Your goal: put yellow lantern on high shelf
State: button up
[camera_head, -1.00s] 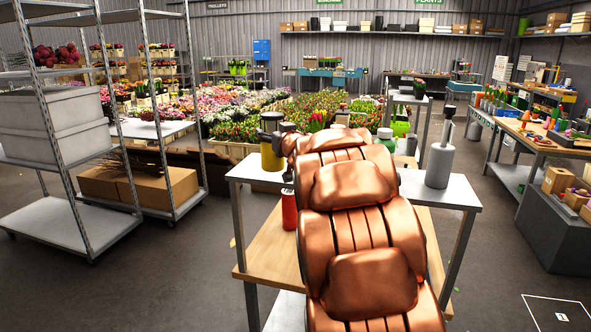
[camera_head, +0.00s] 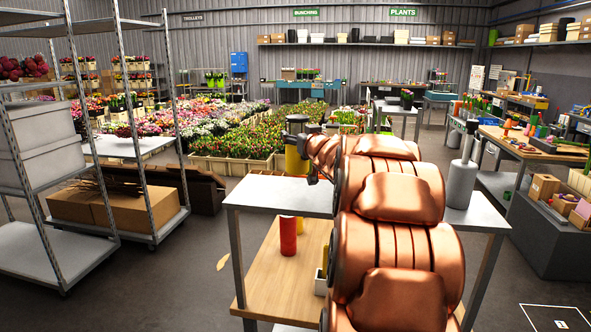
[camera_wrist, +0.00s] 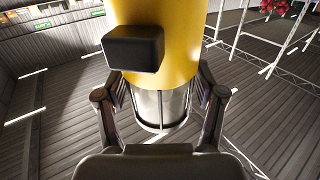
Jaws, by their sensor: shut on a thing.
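The yellow lantern (camera_head: 296,157), with a dark grey top, shows left of my copper-coloured arm in the head view, beyond the grey upper shelf (camera_head: 262,193) of the stand in front of me. In the wrist view the lantern (camera_wrist: 172,82) fills the upper middle, with its yellow part, a black block on it and a clear, caged section. My gripper (camera_wrist: 160,100) is shut on it, with one finger on each side of the clear section. In the head view my arm hides part of the gripper and shelf. Which shelf is the high one is unclear.
A red cylinder (camera_head: 288,236) stands on the wooden lower shelf (camera_head: 258,278). A grey canister (camera_head: 461,180) stands at the upper shelf's right end. A metal rack (camera_head: 185,130) is at left. A long wall shelf (camera_head: 370,45) runs along the back.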

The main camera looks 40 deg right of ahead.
aim_at(300, 158)
jog(key=shift+s+d+f, duration=0.15)
jog(key=shift+d+f, duration=0.05)
jog(key=shift+f, duration=2.9)
jog(key=shift+f, duration=0.2)
jog(key=o, duration=1.4)
